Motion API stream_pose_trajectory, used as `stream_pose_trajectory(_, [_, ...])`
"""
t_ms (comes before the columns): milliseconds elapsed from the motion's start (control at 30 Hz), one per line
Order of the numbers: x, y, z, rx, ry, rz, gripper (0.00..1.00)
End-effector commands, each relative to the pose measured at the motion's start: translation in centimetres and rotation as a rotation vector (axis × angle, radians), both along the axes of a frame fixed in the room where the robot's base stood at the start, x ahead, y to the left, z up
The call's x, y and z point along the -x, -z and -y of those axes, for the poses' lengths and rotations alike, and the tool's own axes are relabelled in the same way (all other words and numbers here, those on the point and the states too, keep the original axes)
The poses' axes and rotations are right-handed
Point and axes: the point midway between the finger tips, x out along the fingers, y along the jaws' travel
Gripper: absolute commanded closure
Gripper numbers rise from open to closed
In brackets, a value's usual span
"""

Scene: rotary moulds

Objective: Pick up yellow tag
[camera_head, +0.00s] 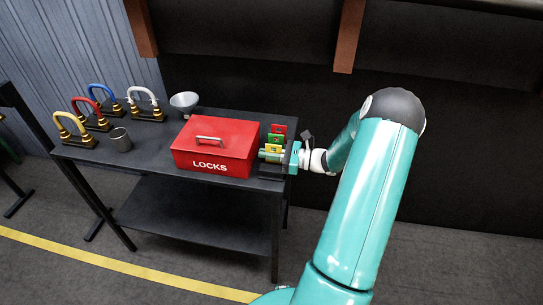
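The yellow tag (272,148) stands upright at the right end of the dark table, just right of the red box. It is the front one of a row, with a green tag (275,138) and a red tag (279,129) behind it. My gripper (270,156) comes in from the right at the yellow tag, and its fingers overlap the tag's lower part in the picture. The fingers are too small to show whether they are open, shut or touching the tag. The lower part of the tag is hidden.
A red box marked LOCKS (215,148) sits close left of my gripper. A funnel (184,101), a metal cup (121,139) and several coloured padlock-shaped handles, such as the yellow one (70,126), stand farther left. The dark table (150,165) has bare room near the cup.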

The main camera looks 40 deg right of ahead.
Motion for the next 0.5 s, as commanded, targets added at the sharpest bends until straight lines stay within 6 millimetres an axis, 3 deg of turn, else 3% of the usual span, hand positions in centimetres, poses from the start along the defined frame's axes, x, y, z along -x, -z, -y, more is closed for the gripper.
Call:
stream_pose_trajectory(267, [0.0,-1.2,0.0,0.002,0.0,0.002,1.0])
stream_pose_trajectory(500, [0.6,-4.4,-0.8,0.002,0.0,0.0,1.0])
